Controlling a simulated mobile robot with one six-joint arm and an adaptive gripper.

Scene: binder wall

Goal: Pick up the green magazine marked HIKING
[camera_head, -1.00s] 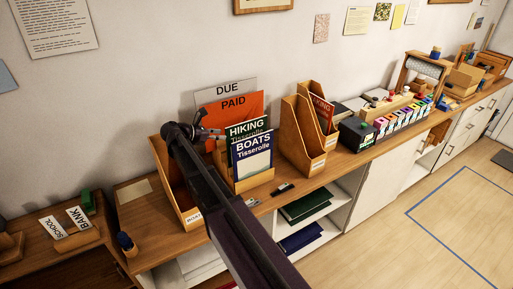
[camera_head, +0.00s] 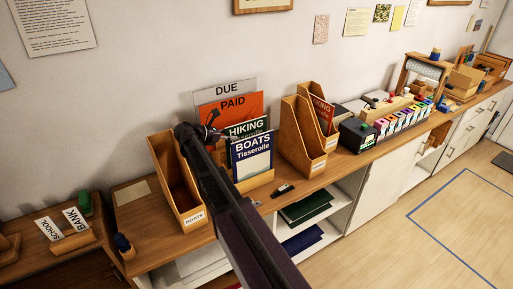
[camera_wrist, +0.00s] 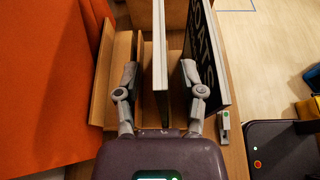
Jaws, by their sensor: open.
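The green magazine marked HIKING (camera_head: 246,127) stands upright in a wooden rack (camera_head: 256,182), behind the dark blue BOATS magazine (camera_head: 252,158) and in front of the orange PAID sheet (camera_head: 232,104). My gripper (camera_head: 215,132) is at its left edge in the head view. In the wrist view my open gripper (camera_wrist: 158,74) has a finger on each side of an upright magazine seen edge-on, which by its place is HIKING (camera_wrist: 160,60). The right finger lies between it and BOATS (camera_wrist: 206,50). Both fingers look apart from it; contact is hard to judge.
An empty-looking wooden file box (camera_head: 178,185) stands left of the rack. Another wooden file box (camera_head: 305,135) with a red magazine stands right. A small dark object (camera_head: 284,189) lies on the counter before the rack. PAID (camera_wrist: 40,80) stands close left in the wrist view.

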